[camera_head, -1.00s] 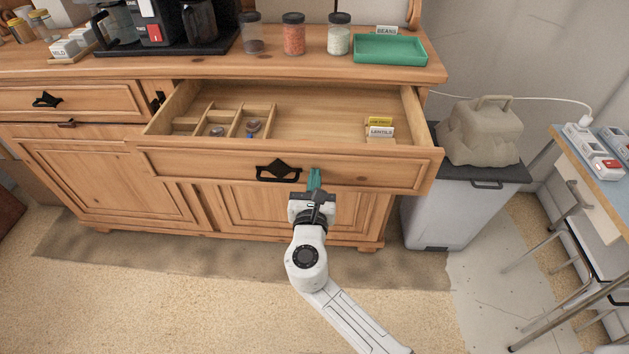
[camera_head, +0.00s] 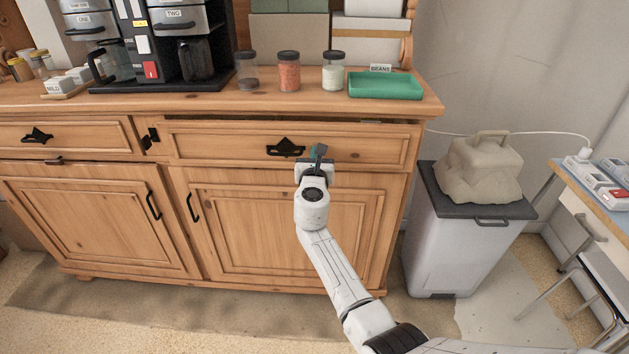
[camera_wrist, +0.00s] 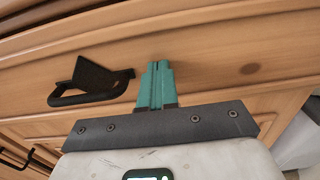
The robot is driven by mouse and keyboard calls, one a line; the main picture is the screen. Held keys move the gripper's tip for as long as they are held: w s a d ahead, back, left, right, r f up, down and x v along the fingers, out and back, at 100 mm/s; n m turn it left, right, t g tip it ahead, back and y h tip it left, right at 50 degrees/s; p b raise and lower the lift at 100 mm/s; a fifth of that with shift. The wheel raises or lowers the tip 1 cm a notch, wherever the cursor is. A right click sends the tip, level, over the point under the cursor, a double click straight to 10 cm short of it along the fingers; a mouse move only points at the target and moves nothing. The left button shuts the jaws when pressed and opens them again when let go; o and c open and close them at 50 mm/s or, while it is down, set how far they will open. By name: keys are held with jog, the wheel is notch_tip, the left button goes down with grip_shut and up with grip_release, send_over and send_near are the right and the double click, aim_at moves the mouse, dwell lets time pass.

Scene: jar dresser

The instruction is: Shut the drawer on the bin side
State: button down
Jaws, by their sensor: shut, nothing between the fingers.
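The right-hand wooden drawer (camera_head: 225,144), on the side of the bin (camera_head: 455,240), is pushed in almost level with the dresser front. A thin dark gap shows along its top edge, and its inside is hidden. Its black handle (camera_head: 286,148) is at the middle of the front and also shows in the wrist view (camera_wrist: 92,78). My gripper (camera_head: 318,153) is shut and empty, just right of the handle. In the wrist view its teal fingertips (camera_wrist: 158,70) point at the drawer front and appear to touch it.
Above the drawer, the dresser top holds several jars, among them an orange-filled one (camera_head: 289,72), a green tray (camera_head: 385,86) and a coffee machine (camera_head: 150,45). A beige case (camera_head: 479,168) sits on the bin. The floor in front is clear.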

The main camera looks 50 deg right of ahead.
aim_at(316, 142)
jog(key=b+x, duration=0.2)
jog(key=x, duration=0.3)
jog(key=shift+s+f, duration=0.1)
jog(key=shift+f, duration=0.05)
jog(key=shift+w+r, duration=0.25)
jog(key=shift+r, duration=0.05)
jog(key=shift+r, duration=0.1)
jog(key=shift+s, duration=0.1)
